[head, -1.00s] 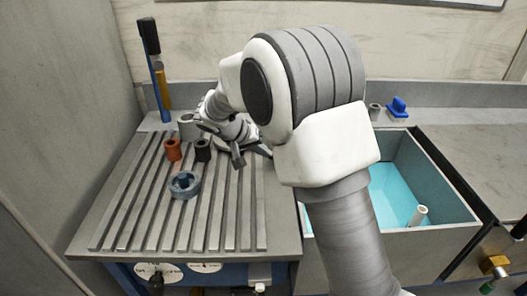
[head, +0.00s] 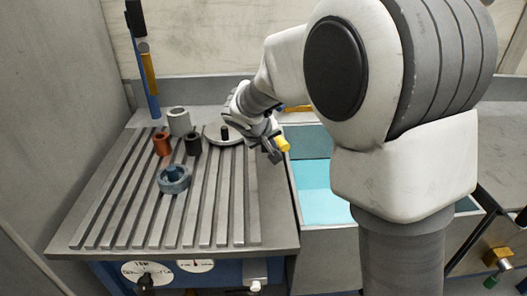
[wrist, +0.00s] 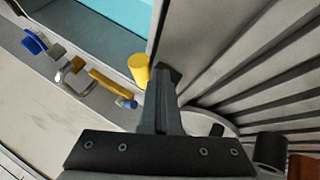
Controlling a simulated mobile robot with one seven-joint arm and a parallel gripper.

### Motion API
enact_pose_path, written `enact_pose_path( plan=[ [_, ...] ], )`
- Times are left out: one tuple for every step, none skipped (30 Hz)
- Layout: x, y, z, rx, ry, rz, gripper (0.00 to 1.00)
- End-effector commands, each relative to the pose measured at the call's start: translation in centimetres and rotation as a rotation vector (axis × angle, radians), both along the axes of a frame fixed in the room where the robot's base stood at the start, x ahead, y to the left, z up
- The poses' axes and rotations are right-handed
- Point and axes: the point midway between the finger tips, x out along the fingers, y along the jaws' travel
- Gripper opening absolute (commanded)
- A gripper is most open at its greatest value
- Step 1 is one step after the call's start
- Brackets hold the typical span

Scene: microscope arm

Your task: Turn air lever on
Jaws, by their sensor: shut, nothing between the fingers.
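No fitting is labelled as the air lever, so I cannot tell which one it is. Candidates are a yellow bar (wrist: 108,83) on the ledge behind the sink, a blue handle (wrist: 34,43) farther along that ledge, and a brass fitting (head: 497,257) at the lower right. A short yellow cylinder (head: 282,144) is close to my fingertips; it also shows in the wrist view (wrist: 139,69). My gripper (head: 272,153) is shut and empty above the sink's left edge, and its fingers (wrist: 165,85) point forward in the wrist view.
The sink (head: 335,240) holds blue liquid. A tall post (head: 150,75) stands at back left. Gauges (head: 147,272) line the front.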

Motion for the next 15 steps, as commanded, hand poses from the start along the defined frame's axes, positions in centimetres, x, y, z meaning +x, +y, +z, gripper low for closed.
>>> enact_pose_path(
  plan=[
    [-0.1,-0.8,-0.1,0.001,0.0,0.037,0.0],
    [-0.1,-1.1,0.0,0.001,0.0,0.065,0.0],
    [0.0,-1.4,0.1,0.001,0.0,0.103,0.0],
    [0.0,-1.7,0.2,0.001,0.0,0.13,0.0],
    [0.0,-2.0,0.3,0.001,0.0,0.159,0.0],
    [0.1,-2.4,0.4,0.001,0.001,0.196,0.0],
    [0.1,-2.6,0.5,0.001,0.001,0.223,0.0],
    [0.2,-2.8,0.6,0.001,0.002,0.246,0.0],
    [0.3,-3.0,0.6,0.002,0.002,0.276,0.0],
    [0.3,-3.2,0.7,0.002,0.002,0.299,0.0],
    [0.4,-3.4,0.7,0.001,0.002,0.32,0.0],
    [0.5,-3.7,0.7,0.001,0.003,0.349,0.0],
    [0.5,-3.9,0.7,0.0,0.004,0.369,0.0],
    [0.6,-4.1,0.8,0.001,0.005,0.388,0.0],
    [0.7,-4.3,0.9,0.002,0.003,0.415,0.0]
  ],
)
